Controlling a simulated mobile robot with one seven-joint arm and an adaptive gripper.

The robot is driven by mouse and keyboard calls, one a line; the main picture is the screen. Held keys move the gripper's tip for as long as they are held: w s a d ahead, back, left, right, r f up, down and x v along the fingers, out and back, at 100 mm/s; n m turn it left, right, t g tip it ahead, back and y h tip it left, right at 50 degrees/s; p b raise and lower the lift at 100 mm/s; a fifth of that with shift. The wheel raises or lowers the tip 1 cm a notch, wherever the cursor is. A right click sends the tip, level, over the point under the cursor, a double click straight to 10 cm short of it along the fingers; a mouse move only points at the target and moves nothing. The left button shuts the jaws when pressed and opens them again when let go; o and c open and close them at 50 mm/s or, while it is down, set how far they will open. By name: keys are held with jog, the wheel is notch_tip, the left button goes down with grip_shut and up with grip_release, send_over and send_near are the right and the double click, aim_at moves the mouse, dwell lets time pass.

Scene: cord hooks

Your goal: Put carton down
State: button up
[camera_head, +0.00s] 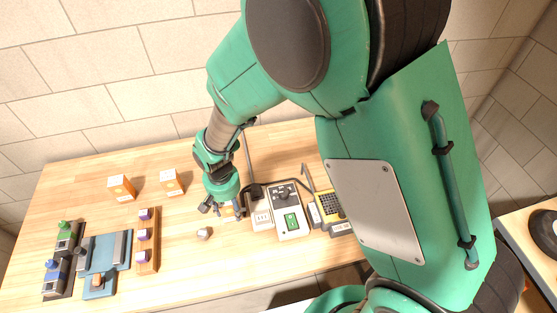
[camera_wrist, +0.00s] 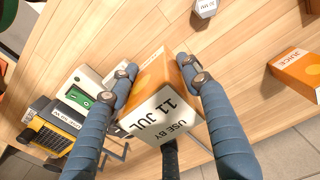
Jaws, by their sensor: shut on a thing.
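My gripper (camera_head: 222,208) is shut on an orange and white carton (camera_wrist: 166,95), with one finger on each side of it in the wrist view. The carton's end label facing the wrist camera reads "USE BY 11 JUL". In the head view the held carton (camera_head: 228,212) is mostly hidden by my gripper, just left of the grey devices. I cannot tell whether its bottom touches the wooden table (camera_head: 190,255). Two other orange and white cartons stand at the back left, one on the left (camera_head: 122,188) and one nearer my gripper (camera_head: 172,182).
A grey device with a green panel (camera_head: 288,212) and a yellow meter (camera_head: 331,205) stand close right of my gripper. A small white-faced object (camera_head: 204,233) lies in front. A wooden rack with purple-topped items (camera_head: 147,242) and a blue fixture (camera_head: 103,255) are at left.

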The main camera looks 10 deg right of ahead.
notch_tip(320, 180, up, 8)
jog(key=shift+w+f, duration=0.1)
jog(key=shift+f, duration=0.15)
jog(key=w+d+p, duration=0.2)
jog(key=w+d, duration=2.3)
jog(key=w, duration=0.3)
notch_tip(320, 180, down, 5)
jog(key=shift+a+f, duration=0.15)
jog(key=shift+f+b, duration=0.1)
jog(key=shift+b, duration=0.2)
jog(key=shift+f, duration=3.05)
jog(key=shift+f+b, duration=0.3)
jog(key=shift+f, duration=1.55)
